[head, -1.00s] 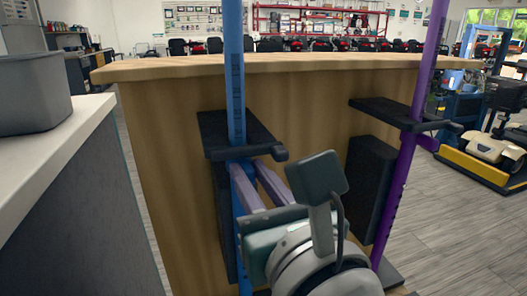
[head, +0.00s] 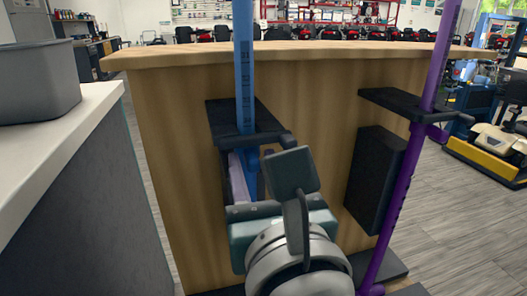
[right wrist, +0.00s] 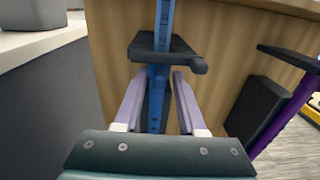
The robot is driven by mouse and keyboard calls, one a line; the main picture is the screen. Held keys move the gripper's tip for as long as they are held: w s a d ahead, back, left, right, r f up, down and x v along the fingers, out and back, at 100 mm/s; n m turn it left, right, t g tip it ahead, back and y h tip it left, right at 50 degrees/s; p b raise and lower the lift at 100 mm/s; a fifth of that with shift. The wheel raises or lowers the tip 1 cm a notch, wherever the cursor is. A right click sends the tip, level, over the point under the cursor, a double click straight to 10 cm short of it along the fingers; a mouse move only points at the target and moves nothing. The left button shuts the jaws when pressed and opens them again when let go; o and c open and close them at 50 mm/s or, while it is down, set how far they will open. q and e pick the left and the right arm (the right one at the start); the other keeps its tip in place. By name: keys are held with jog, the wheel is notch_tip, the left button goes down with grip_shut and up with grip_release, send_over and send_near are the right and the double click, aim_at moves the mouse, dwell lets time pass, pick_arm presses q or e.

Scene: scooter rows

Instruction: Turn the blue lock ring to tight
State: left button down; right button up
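The blue post (head: 244,80) stands upright in front of the wooden panel and passes through a black bracket (head: 228,118). A blue collar, seemingly the lock ring (head: 250,160), sits on it just below the bracket, partly hidden in the head view. It also shows in the right wrist view (right wrist: 158,71). My right gripper (right wrist: 159,74) is open. Its pale purple fingers are on either side of the blue post, tips near the collar, with gaps visible. Whether a tip touches the collar I cannot tell. My left gripper is not in view.
A purple post (head: 405,165) with its own black bracket (head: 400,103) stands to the right. The wooden panel (head: 310,120) is close behind. A counter (head: 60,130) with a grey bin (head: 35,85) stands at left. Open floor (head: 450,225) lies at right.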

jog(key=shift+o, duration=0.6)
jog(key=p+v, duration=0.1)
jog(key=v, duration=0.9)
